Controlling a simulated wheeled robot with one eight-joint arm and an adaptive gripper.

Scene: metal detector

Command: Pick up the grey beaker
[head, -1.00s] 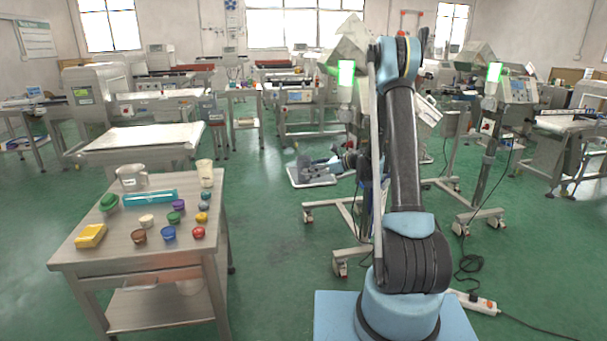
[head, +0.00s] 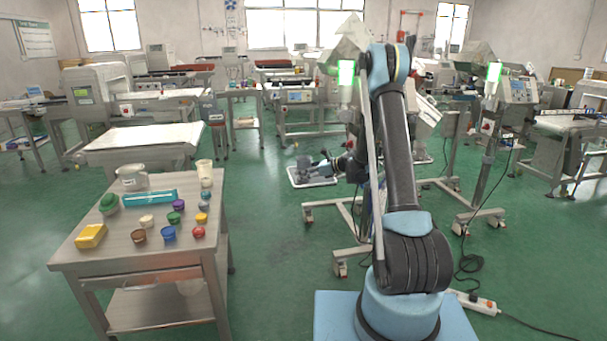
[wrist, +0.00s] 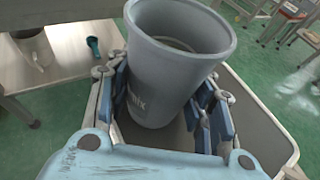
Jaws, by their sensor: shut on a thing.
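The grey beaker (wrist: 175,65) fills the middle of the wrist view, its open mouth facing up and leaning toward the right. My gripper (wrist: 166,95) is shut on the beaker, with blue finger pads on both sides of its wall. The beaker is over a grey tray (wrist: 262,115) with a pale rim; I cannot tell whether its base touches the tray.
A steel cart (head: 110,245) at the left holds small coloured jars, a yellow block (head: 90,236), a clear jug (head: 131,178) and a tall pale cup (head: 205,173). A wheeled stand (head: 340,235) is right of the tray. Green floor (head: 270,250) is clear between cart and stand.

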